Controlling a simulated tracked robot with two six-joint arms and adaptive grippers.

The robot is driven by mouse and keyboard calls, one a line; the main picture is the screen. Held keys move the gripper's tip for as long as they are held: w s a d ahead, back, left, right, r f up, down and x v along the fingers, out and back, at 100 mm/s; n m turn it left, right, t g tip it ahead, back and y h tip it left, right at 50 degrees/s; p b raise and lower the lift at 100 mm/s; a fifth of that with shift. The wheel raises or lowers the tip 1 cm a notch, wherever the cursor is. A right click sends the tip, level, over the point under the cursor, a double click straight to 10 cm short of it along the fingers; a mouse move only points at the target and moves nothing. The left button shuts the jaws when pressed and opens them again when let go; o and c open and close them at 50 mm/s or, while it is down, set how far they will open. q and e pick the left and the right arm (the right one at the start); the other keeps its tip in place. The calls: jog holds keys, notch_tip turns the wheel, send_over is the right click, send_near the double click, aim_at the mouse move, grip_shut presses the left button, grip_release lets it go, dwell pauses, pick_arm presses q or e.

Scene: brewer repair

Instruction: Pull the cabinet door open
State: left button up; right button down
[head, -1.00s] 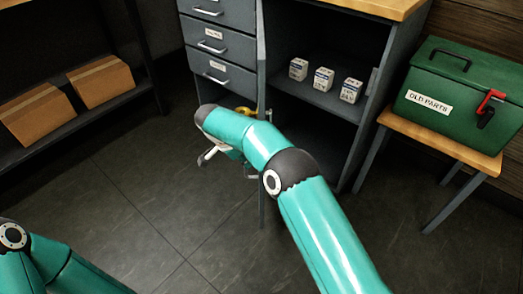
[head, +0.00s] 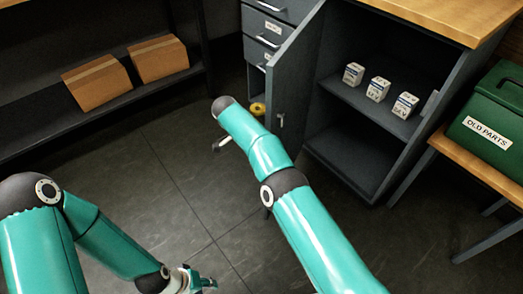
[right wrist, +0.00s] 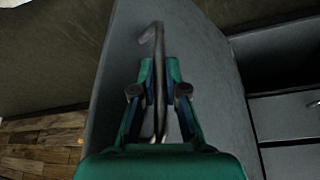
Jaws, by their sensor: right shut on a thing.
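The grey cabinet door (head: 290,80) stands open, swung out to the left of the cabinet opening, with its inner face showing. My right arm reaches across the middle of the head view, and its gripper (head: 222,142) is mostly hidden behind the arm. In the right wrist view, the fingers of my right gripper (right wrist: 158,75) are closed around the dark bar handle (right wrist: 153,42) on the door's outer face. My left gripper (head: 200,282) hangs low at the bottom of the head view, away from the door. Its jaws are too unclear to judge.
The open cabinet holds small white boxes (head: 377,89) on its shelf (head: 345,98). Drawers (head: 265,28) are behind the door. A green "OLD PARTS" box (head: 490,120) stands on a stool at right. Cardboard boxes (head: 97,82) sit on a left shelf. The middle floor is clear.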

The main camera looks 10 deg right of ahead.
jog(key=shift+w+d, duration=0.25)
jog(key=c, duration=1.2)
grip_release()
jog(key=shift+a, duration=0.1)
